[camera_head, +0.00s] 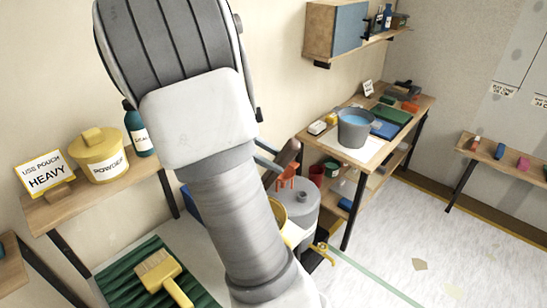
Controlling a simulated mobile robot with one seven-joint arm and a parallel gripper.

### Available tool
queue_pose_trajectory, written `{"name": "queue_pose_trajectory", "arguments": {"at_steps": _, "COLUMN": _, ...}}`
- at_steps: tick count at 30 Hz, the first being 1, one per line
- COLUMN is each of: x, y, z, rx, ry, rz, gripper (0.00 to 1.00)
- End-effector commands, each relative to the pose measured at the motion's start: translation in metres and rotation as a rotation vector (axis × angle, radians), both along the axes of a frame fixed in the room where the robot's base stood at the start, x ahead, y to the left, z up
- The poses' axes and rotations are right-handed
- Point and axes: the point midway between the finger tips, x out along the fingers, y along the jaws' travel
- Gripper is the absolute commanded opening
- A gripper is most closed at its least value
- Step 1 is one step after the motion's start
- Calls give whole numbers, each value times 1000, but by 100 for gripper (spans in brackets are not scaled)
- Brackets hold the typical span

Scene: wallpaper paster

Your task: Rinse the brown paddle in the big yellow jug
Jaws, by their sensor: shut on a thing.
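My own arm fills the middle of the head view, and its end with my gripper is hidden behind or below it. Part of a yellow rounded vessel (279,214), perhaps the big yellow jug, shows at the arm's right edge; the arm covers the rest. A tilted brown piece (289,152), possibly the brown paddle, shows above it beside the arm. I cannot tell what holds it or whether it touches the vessel.
A grey lidded drum (301,213) stands right of the arm. A workbench (418,101) holds a grey bucket (354,128) of blue liquid. At left, a shelf (60,208) holds a yellow powder tub (98,158); a brush (162,276) lies below. Floor at right is mostly clear.

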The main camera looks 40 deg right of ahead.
Motion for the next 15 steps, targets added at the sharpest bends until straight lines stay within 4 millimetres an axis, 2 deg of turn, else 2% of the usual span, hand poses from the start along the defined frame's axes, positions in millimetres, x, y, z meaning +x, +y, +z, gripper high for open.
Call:
{"name": "queue_pose_trajectory", "arguments": {"at_steps": 1, "x": 0, "y": 0, "z": -12, "rx": -1, "ry": 1, "rz": 0, "gripper": 0}}
{"name": "queue_pose_trajectory", "arguments": {"at_steps": 15, "x": 0, "y": 0, "z": -68, "rx": 0, "ry": 1, "rz": 1, "gripper": 0}}
